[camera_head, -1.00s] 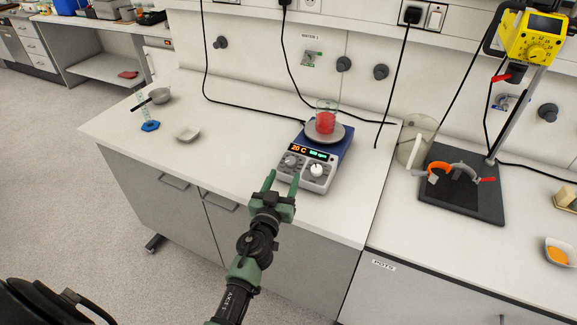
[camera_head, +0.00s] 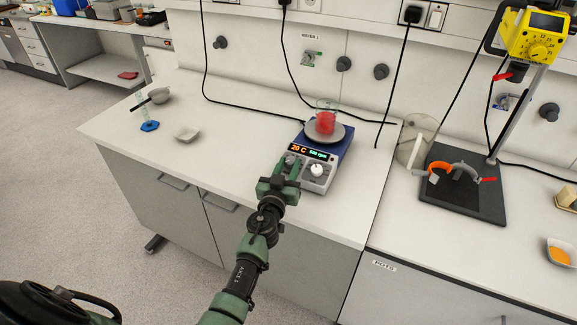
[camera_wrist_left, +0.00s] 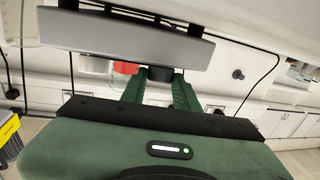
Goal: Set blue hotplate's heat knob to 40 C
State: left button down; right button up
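The blue hotplate (camera_head: 338,150) stands on the bench with a beaker of red liquid (camera_head: 326,122) on its round plate. Its orange display (camera_head: 299,148) reads 20 C, with a green rpm readout beside it. A white knob (camera_head: 316,170) sits at the right of its front panel. The left knob is mostly hidden by my left gripper (camera_head: 288,167), which is at the panel's left side. In the left wrist view, the gripper's two green fingers (camera_wrist_left: 160,88) are apart, with a dark knob (camera_wrist_left: 160,73) between their tips; contact is unclear. My right gripper is not in view.
A stand with a black base (camera_head: 462,200) and yellow device (camera_head: 533,38) is at the right, beside a clear jug (camera_head: 414,142). A white dish (camera_head: 187,134) lies left on the bench. Black cables run behind the hotplate. The bench left of the hotplate is mostly clear.

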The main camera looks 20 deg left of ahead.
pick_arm(q)
jog(key=shift+a+m+h, duration=0.15)
jog(key=shift+m+h, duration=0.45)
jog(key=shift+h, duration=0.2)
jog(key=m+h, duration=0.1)
jog(key=m+h+p, duration=0.1)
jog(key=m+h, duration=0.1)
jog(key=shift+a+r, duration=0.1)
jog(key=shift+a, duration=0.2)
jog(key=shift+a+m+g+h+p, duration=0.15)
jog(key=shift+m+g+h+p, duration=0.3)
jog(key=shift+m+h, duration=1.2)
jog(key=shift+h, duration=0.45)
jog(key=c, duration=1.1)
grip_release()
jog(key=shift+o, duration=0.2)
jog(key=v, duration=0.7)
jog(key=shift+s+a+b, duration=0.2)
jog(key=shift+s+b, duration=0.1)
jog(key=shift+b, duration=0.05)
